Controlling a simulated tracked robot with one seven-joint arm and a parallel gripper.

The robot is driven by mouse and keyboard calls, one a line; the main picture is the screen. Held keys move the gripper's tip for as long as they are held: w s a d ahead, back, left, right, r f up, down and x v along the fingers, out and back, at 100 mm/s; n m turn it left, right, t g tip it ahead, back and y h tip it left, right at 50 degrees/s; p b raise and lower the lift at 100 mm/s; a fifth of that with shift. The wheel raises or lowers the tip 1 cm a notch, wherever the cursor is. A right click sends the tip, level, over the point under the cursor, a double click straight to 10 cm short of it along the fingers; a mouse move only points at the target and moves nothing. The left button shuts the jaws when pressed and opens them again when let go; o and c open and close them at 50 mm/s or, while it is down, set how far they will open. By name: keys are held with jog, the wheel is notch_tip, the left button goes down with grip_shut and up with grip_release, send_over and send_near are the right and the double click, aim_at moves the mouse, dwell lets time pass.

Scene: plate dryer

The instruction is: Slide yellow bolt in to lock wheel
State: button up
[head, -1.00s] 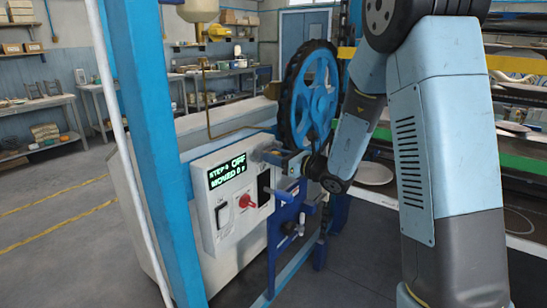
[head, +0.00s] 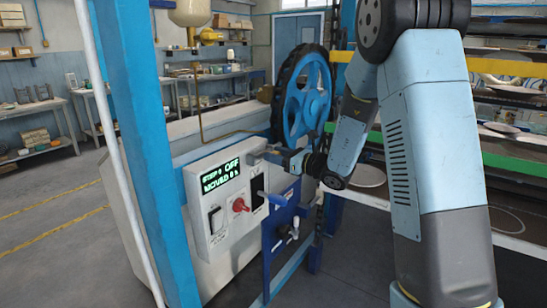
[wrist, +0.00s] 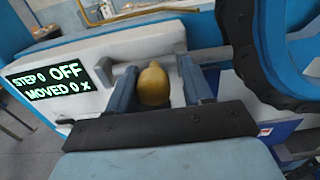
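The yellow bolt (wrist: 154,85) shows its rounded knob end in the wrist view, between the two blue fingers of my gripper (wrist: 158,88). My gripper is open, with a narrow gap visible on the knob's right side; whether the left finger touches it is unclear. In the head view my gripper (head: 273,155) is at the upper right of the control panel, and the bolt cannot be made out there. The blue wheel (head: 290,103) with a dark rim stands behind my gripper; its rim also shows at right in the wrist view (wrist: 247,45).
The white control panel (head: 200,215) reads STEP 0, OFF, MOVED 0 and has a red knob (head: 239,205). A blue post (head: 150,150) stands left of it. Racks with plates (head: 500,128) stand at right behind my arm. Open floor lies at the far left.

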jog(key=shift+o, duration=1.1)
jog(key=shift+s, duration=0.1)
jog(key=v, duration=1.3)
jog(key=shift+s+d, duration=0.15)
jog(key=shift+d, duration=0.1)
